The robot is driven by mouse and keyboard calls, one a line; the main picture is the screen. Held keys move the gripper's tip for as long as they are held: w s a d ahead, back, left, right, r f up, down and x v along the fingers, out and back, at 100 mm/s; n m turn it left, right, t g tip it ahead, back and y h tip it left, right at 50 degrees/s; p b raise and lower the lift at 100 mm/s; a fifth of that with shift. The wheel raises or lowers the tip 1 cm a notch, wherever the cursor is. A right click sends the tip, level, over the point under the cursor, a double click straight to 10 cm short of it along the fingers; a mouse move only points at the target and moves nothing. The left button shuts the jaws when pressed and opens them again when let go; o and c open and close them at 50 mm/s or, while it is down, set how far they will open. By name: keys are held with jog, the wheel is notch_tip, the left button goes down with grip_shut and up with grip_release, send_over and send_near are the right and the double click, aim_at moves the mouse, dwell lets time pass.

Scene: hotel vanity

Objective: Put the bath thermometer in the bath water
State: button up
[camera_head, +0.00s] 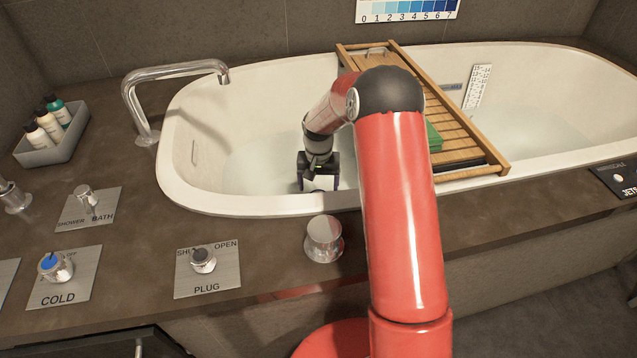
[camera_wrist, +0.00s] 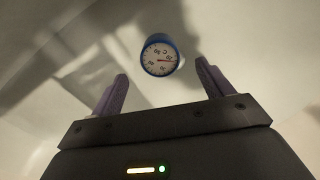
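The bath thermometer (camera_wrist: 160,55) is a round white dial with a blue rim and a red needle, seen face-on in the wrist view. It is just beyond my fingertips, near the middle of the gap, and neither finger appears to touch it. My gripper (camera_wrist: 162,76) is open, with two purple fingers apart. In the head view my gripper (camera_head: 319,185) points down inside the left part of the white bathtub (camera_head: 250,207), low over the pale bath water (camera_head: 265,165). Whether the thermometer floats or is in the air I cannot tell.
A wooden bath tray (camera_head: 460,140) spans the tub to the right of my gripper, with a green item (camera_head: 433,138) on it. A chrome faucet (camera_head: 170,75) stands at the left rim. Control knobs (camera_head: 203,260) and a bottle caddy (camera_head: 50,145) are on the dark surround.

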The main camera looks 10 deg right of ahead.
jog(key=shift+r, duration=0.15)
notch_tip(320, 180, up, 8)
jog(key=shift+f, duration=0.2)
dwell(0.9)
